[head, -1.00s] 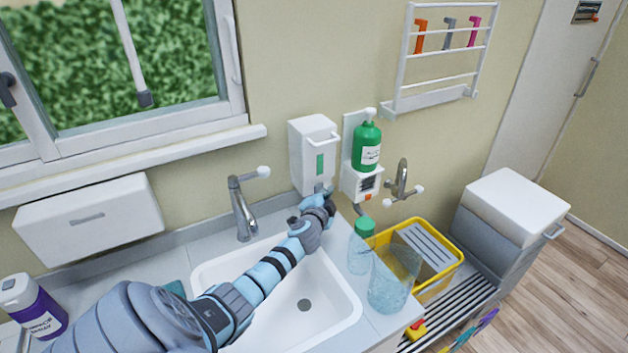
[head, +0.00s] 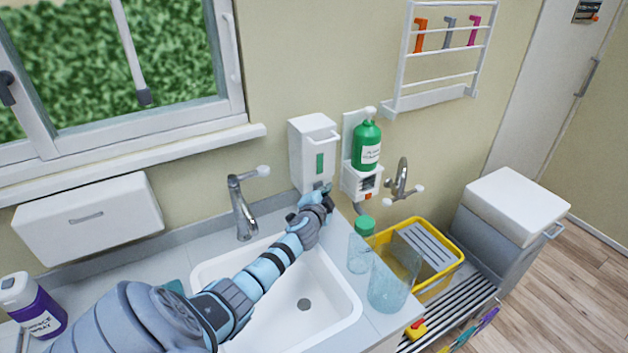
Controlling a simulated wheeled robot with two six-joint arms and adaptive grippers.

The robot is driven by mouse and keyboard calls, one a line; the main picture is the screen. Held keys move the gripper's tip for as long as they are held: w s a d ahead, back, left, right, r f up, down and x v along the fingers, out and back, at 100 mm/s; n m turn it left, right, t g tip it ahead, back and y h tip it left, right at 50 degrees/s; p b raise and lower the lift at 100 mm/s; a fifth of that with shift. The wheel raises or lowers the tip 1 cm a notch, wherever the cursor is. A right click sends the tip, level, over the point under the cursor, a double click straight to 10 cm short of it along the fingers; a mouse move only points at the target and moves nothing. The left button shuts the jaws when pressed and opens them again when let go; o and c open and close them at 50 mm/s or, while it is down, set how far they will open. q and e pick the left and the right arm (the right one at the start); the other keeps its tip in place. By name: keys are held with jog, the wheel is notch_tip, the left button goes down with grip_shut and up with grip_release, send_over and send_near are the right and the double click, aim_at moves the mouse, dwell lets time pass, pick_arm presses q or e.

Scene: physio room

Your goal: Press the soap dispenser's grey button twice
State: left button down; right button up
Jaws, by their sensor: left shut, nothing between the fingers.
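The white soap dispenser (head: 309,155) with a green window hangs on the wall behind the sink's right end. A small grey patch, possibly its grey button (head: 318,186), shows at its lower front, mostly hidden by my fingers. My left gripper (head: 326,190) is shut and empty, right at the dispenser's lower front edge. I cannot tell whether the fingertips touch the button. My right gripper is not in view.
A green bottle (head: 366,146) sits in a wall holder close right of the dispenser. Below stand clear containers (head: 393,285) and a yellow crate (head: 437,283). The tap (head: 243,212) rises behind the white sink (head: 345,308). A purple spray bottle (head: 43,310) stands at far left.

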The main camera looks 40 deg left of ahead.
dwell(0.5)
pick_arm(q)
jog(key=shift+s+d, duration=0.15)
jog(key=shift+d, duration=0.25)
jog(key=s+d+p, duration=0.1)
jog(key=d, duration=0.5)
jog(key=shift+s, duration=0.35)
jog(key=shift+a, duration=0.1)
jog(key=shift+f, duration=0.1)
dwell(0.4)
